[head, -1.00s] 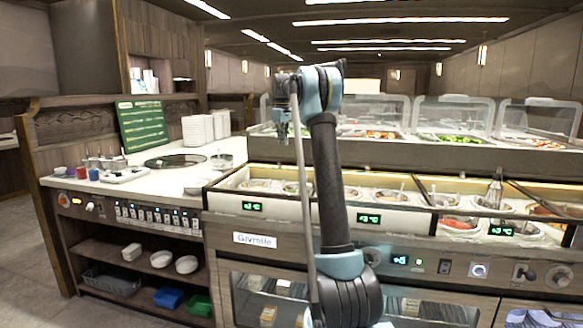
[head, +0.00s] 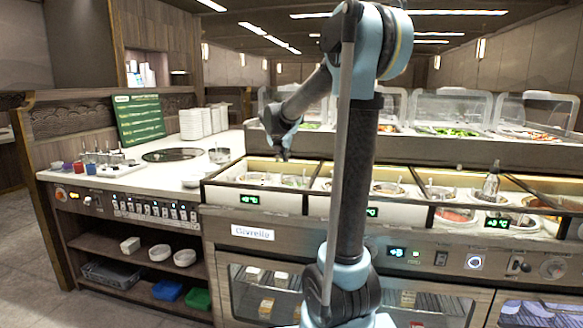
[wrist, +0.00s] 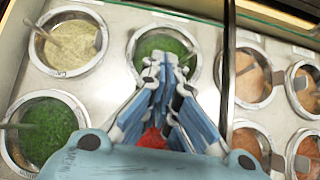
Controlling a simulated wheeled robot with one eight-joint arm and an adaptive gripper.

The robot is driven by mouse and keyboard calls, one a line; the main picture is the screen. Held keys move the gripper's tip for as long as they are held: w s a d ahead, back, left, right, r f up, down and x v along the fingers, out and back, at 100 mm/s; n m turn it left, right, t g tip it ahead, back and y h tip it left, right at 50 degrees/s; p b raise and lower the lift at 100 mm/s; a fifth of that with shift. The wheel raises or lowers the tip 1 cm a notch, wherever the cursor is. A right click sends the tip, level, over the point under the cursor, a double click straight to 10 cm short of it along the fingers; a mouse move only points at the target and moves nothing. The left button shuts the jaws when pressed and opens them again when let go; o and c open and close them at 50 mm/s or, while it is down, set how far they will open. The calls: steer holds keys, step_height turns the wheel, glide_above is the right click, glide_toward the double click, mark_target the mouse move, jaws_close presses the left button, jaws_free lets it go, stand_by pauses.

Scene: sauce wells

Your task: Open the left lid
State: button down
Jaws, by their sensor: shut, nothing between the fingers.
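No lid that is clearly the left lid shows. Clear raised covers (head: 452,106) stand over food trays at the back of the counter; the leftmost is partly behind my arm. My gripper (head: 284,155) is over the left section of the front sauce wells in the head view. In the wrist view my gripper (wrist: 165,65) is shut and empty, above a round well of green sauce (wrist: 160,45). Its fingers hide part of this well and of a red one (wrist: 152,140). I cannot tell its exact height.
Uncovered wells surround it: a pale one (wrist: 72,50) and a green one (wrist: 45,130) at left, orange-brown ones (wrist: 250,75) beyond a divider (wrist: 229,60). Spoons stand in several.

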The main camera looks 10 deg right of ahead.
steer(key=w+d+r+x, duration=0.1)
steer(key=x, duration=1.1)
steer(key=shift+w+r, duration=0.15)
steer(key=shift+w, duration=0.4)
